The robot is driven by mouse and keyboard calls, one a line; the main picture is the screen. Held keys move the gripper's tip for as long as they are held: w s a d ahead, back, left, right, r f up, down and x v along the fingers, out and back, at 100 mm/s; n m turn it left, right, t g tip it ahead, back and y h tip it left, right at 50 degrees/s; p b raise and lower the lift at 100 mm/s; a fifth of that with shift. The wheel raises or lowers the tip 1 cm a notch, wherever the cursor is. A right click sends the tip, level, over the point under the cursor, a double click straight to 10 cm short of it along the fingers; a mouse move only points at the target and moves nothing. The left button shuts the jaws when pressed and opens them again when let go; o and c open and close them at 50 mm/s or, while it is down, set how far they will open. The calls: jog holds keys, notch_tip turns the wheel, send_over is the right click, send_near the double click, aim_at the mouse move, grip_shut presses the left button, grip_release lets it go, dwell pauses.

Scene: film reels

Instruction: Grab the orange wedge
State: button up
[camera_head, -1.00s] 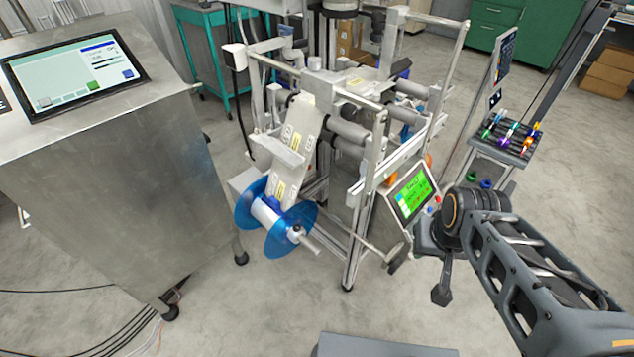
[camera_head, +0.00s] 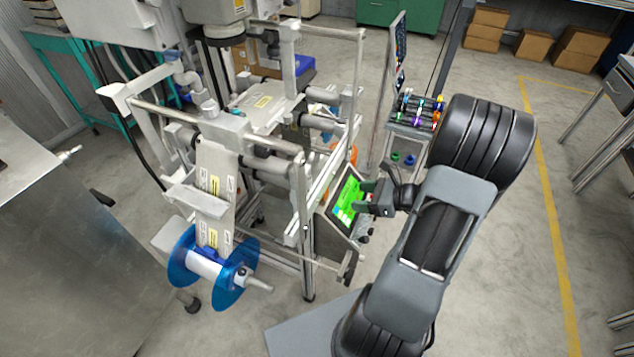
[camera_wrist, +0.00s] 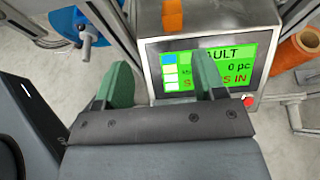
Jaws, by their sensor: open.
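The orange wedge (camera_wrist: 172,16) sits on top of the metal screen box at the top edge of the wrist view, partly cut off. I cannot make it out clearly in the head view. My gripper (camera_wrist: 163,64) has two green fingers set wide apart with nothing between them.
The screen box (camera_wrist: 258,65) shows a green display (camera_wrist: 228,62) with a red button at its lower right. An orange spool (camera_wrist: 297,52) is right of it. The machine (camera_head: 262,115) carries a blue reel (camera_head: 182,262). Open floor (camera_head: 500,250) lies right of my arm.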

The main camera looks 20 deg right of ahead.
jog(key=m+b, duration=0.1)
send_near(327, 191)
jog(key=shift+t, duration=0.4)
jog(key=x, duration=0.4)
jog(key=shift+a+f, duration=0.25)
jog(key=shift+a, duration=0.15)
jog(key=shift+b+x, duration=0.65)
jog(key=shift+x, duration=2.25)
jog(key=c, duration=1)
jog(key=shift+r, duration=0.1)
